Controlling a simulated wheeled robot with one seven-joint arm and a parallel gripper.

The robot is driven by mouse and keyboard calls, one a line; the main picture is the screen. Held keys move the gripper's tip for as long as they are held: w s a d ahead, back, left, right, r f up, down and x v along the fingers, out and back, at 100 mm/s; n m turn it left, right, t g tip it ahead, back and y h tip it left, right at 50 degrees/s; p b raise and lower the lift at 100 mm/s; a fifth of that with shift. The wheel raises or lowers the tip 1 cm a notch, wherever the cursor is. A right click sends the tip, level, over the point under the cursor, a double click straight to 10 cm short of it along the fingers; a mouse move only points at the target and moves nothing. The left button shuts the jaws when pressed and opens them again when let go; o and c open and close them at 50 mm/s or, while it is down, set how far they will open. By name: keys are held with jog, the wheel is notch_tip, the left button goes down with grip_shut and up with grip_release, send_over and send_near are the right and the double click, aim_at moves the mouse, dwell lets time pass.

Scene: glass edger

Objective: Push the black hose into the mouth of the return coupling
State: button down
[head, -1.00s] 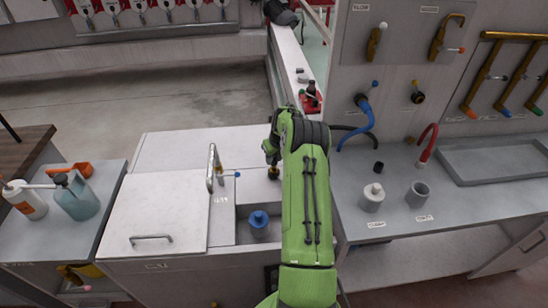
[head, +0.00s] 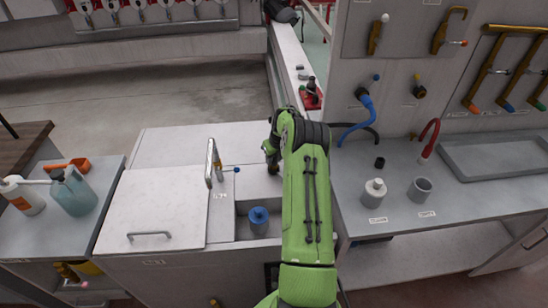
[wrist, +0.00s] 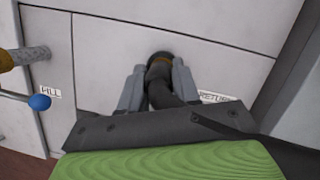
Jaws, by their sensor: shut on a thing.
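My gripper (wrist: 158,88) is shut on the black hose (wrist: 160,96), with one grey finger on each side of it. The hose end points at the return coupling (wrist: 160,56), a dark round mouth with a brownish rim on the pale top, near the RETURN label. The hose end meets or overlaps the mouth; I cannot tell how deep it sits. In the head view my gripper (head: 271,158) is low over the cabinet top, left of my green arm, which hides part of it. A black hose stretch (head: 373,132) shows right of the arm.
A tap with a blue-tipped lever (head: 218,165) stands left of my gripper. An open well holds a blue-capped container (head: 258,220). The lid (head: 150,215) at the left is clear.

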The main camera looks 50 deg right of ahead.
jog(key=shift+f+b, duration=0.3)
jog(key=shift+f, duration=0.15)
jog(key=c, duration=0.7)
grip_release()
jog(key=shift+c, duration=0.2)
jog(key=shift+r, duration=0.1)
jog(key=v, duration=1.5)
jog(key=shift+s+r+p, duration=0.2)
jog(key=shift+r+p, duration=0.1)
jog(key=shift+p, duration=0.15)
